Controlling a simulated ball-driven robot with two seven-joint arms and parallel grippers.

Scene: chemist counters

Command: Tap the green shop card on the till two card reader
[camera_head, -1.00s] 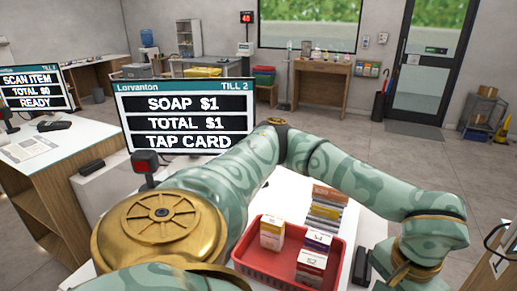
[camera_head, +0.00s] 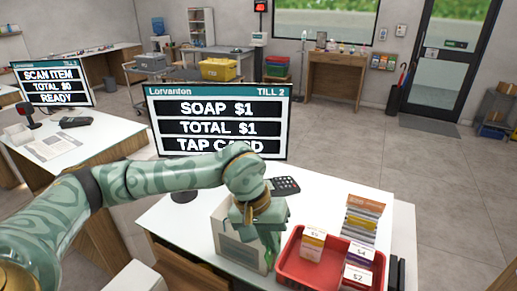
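The till two card reader (camera_head: 285,185) is a dark keypad unit on the white counter (camera_head: 175,215), just behind and right of my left gripper (camera_head: 258,236). It is partly covered by my wrist. The till two screen (camera_head: 218,108) reads SOAP $1, TOTAL $1, TAP CARD; my wrist covers part of its bottom line. My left gripper points down beside a pale box-shaped unit (camera_head: 232,250). Its fingertips are not clear, so I cannot tell whether it is open or shut. I cannot make out the green shop card. My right gripper is not in view.
A red tray (camera_head: 287,262) with small priced boxes stands right of my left gripper. A stack of packets (camera_head: 362,215) is behind it. Another till screen (camera_head: 53,85) reads READY on the left counter. Open floor lies beyond the counters.

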